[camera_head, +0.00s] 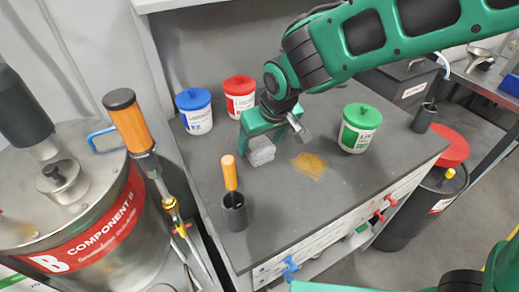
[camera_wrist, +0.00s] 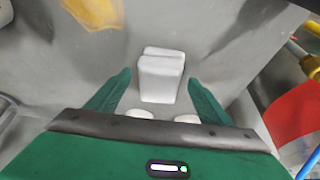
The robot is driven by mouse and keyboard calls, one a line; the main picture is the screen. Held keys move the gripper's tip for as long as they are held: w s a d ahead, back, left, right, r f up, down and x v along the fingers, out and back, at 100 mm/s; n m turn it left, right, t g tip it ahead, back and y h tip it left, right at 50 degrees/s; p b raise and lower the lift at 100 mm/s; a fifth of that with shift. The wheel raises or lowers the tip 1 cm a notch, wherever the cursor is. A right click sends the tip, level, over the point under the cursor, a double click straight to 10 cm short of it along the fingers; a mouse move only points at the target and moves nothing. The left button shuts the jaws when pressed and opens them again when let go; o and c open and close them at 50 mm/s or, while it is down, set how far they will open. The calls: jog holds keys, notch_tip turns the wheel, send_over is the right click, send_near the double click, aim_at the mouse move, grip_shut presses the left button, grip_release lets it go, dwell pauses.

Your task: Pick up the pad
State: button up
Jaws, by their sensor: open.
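The pad is a pale grey-white block (camera_head: 262,152) on the dark grey bench top, just below my gripper in the head view. In the wrist view the pad (camera_wrist: 161,76) stands out ahead, centred between my two green fingers. My gripper (camera_wrist: 158,92) is open, with a finger on either side and a gap between each finger and the pad. In the head view my gripper (camera_head: 268,136) hangs over the pad and hides part of its top. I cannot tell exactly how far the fingertips reach down beside it.
A yellow-brown stain (camera_head: 310,165) lies right of the pad. Blue-lidded (camera_head: 194,112), red-lidded (camera_head: 239,97) and green-lidded (camera_head: 359,130) tubs stand on the bench. A dark cup with an orange-handled tool (camera_head: 234,212) stands front left. A large drum (camera_head: 75,225) is beyond the left edge.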

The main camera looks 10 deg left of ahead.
aim_at(260, 145)
jog(key=shift+x, duration=1.55)
jog(key=c, duration=1.3)
jog(key=shift+c, duration=0.2)
jog(key=shift+r, duration=0.15)
jog(key=shift+r, duration=1.9)
jog(key=s+a+r, duration=0.4)
jog(key=a+r, duration=0.3)
jog(key=a, duration=0.3)
jog(key=shift+s+a, duration=0.25)
jog(key=shift+a, duration=0.15)
